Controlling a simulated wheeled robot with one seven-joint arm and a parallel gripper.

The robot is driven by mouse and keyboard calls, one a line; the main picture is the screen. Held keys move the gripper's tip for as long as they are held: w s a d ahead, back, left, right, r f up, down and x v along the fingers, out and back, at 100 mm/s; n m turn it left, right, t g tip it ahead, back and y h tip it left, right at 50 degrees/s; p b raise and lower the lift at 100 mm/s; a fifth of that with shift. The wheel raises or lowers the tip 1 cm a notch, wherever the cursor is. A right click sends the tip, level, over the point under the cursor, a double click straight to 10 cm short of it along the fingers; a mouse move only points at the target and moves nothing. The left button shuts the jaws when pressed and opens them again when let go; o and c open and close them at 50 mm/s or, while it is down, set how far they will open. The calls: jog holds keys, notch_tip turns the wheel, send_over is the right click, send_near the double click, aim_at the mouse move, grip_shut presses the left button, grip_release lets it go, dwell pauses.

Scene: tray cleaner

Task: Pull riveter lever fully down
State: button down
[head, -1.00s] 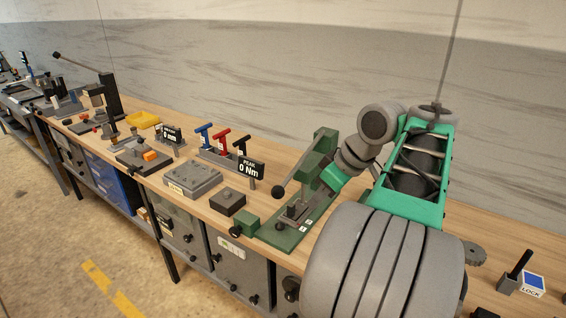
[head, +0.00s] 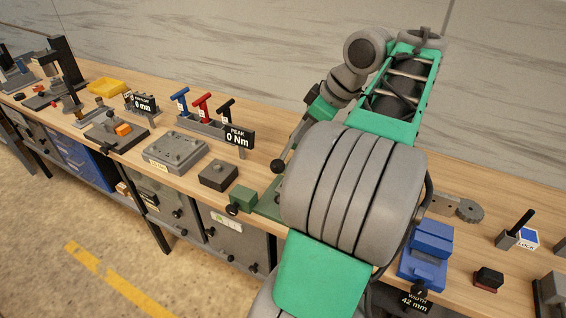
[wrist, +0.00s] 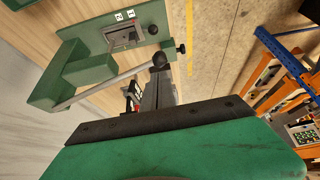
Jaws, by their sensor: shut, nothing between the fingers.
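The green riveter (wrist: 82,70) is at the upper left in the wrist view, with a grey insert by its "1" and "2" labels. Its thin grey lever (wrist: 105,86) runs out from the green body to a black ball knob (wrist: 158,60). My gripper (wrist: 157,78) is shut and empty, with its fingertips right at the knob. I cannot tell whether they touch it. In the head view the knob (head: 277,166) shows left of my arm, and the lever slants up from it. My arm hides most of the riveter there, and the fingers are hard to make out.
A dark block (head: 218,175) and a grey plate fixture (head: 176,152) are left of the riveter. The "0 Nm" display (head: 239,138) stands behind them. A blue vise-like fixture (head: 425,252) is right of my arm on the wooden bench. Open floor lies in front.

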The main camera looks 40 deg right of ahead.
aim_at(281, 163)
jog(key=b+x, duration=0.2)
jog(key=x, duration=0.8)
jog(key=shift+w+a, duration=0.1)
jog(key=shift+f+b, duration=0.1)
jog(key=shift+b, duration=0.2)
